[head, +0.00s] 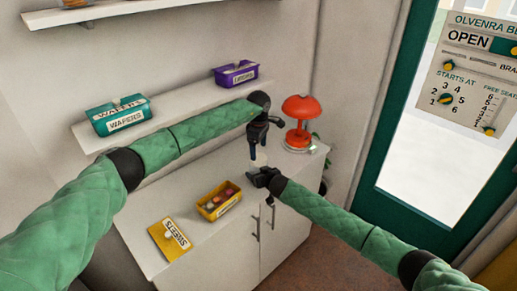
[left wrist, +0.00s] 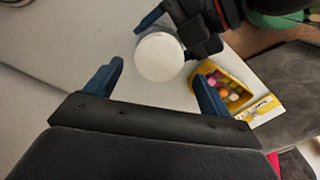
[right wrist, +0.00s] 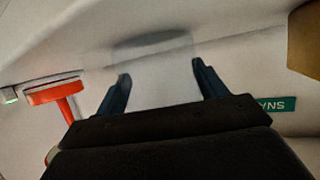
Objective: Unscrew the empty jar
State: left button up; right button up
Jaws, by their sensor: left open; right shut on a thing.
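A small clear jar with a pale round lid (left wrist: 160,57) is held upright above the white counter. My right gripper (head: 258,176) is shut on the jar's body from the side. In the right wrist view the jar (right wrist: 158,72) is a faint see-through shape between the fingers, and its contents look empty. My left gripper (head: 256,152) points down from above the jar and is open. In the left wrist view its two blue fingers stand apart, with the lid ahead between them and no finger touching it. The jar is mostly hidden in the head view.
A yellow box (head: 209,210) of colourful sweets stands open on the counter (head: 205,240), its SWEETS lid (head: 169,239) to the left. A red lamp-like object (head: 299,138) stands at the back right. A teal WAFERS box (head: 110,126) and a purple box (head: 228,80) sit on the shelf.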

aim_at(258, 157)
pick_arm(q)
jog(key=shift+s+d+f, duration=0.2)
jog(key=shift+d+f, duration=0.05)
jog(key=shift+f, duration=0.1)
jog(key=shift+w+d+r+h, duration=0.1)
jog(key=shift+d+r+h, duration=0.3)
jog(key=shift+d+r, duration=0.3)
jog(key=shift+w+a+r+m, duration=0.15)
jog(key=shift+a+r+m, duration=0.05)
jog(key=shift+r+m, duration=0.7)
jog(key=m, duration=0.1)
jog(key=r+m, duration=0.1)
jog(key=shift+w+a+m, duration=0.15)
jog(key=shift+a+m, duration=0.15)
jog(key=shift+a+r+m, duration=0.1)
jog(key=shift+a+m, duration=0.05)
jog(key=shift+m, duration=0.45)
jog(key=m, duration=0.3)
jog(key=shift+a+y, duration=0.3)
jog(key=shift+y, duration=0.1)
jog(key=shift+f+m, duration=0.3)
jog(key=shift+f, duration=3.75)
jog(key=shift+c, duration=0.2)
